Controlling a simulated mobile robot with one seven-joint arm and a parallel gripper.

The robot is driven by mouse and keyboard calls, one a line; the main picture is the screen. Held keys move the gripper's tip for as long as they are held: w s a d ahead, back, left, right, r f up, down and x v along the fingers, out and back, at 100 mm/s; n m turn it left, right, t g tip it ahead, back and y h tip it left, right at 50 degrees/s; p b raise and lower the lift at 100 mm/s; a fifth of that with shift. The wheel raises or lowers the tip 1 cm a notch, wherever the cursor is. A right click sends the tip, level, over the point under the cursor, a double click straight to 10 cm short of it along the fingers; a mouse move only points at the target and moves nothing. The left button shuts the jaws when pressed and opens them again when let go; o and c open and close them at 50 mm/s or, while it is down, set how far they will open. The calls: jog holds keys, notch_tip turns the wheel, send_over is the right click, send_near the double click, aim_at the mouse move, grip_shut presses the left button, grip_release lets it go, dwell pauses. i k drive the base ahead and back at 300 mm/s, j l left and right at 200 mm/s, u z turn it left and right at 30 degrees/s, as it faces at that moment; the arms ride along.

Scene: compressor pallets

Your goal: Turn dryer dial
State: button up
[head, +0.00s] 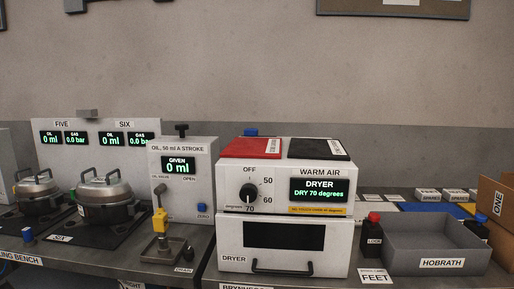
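The dryer (284,233) is a white box on the bench in the middle of the head view. Its black round dial (248,194) is on the upper front face at the left, with marks OFF, 50, 60 and 70 around it. A light pointer line on the dial seems to aim down toward 70. The green display (319,190) beside it reads "DRYER, DRY 70 degrees". Below is a dark window with a black door handle (282,268), and the door looks shut. My gripper is not in view.
Left of the dryer stands an oil dispenser (199,164) reading 0 ml, with a yellow-handled lever (160,222). Two metal pots (105,193) stand further left. A grey tray marked HOBRATH (441,264) and a red-capped bottle (372,232) are to the right. Red and black pads lie on the dryer.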

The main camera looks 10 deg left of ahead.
aim_at(248, 192)
jog(key=i+l+u, duration=0.1)
jog(key=l+u, duration=0.25)
jog(key=l, duration=0.5)
jog(key=l+u, duration=0.3)
jog(key=l, duration=0.5)
jog(key=k+l+u, duration=0.15)
jog(key=l+u, duration=0.2)
jog(key=l, duration=0.45)
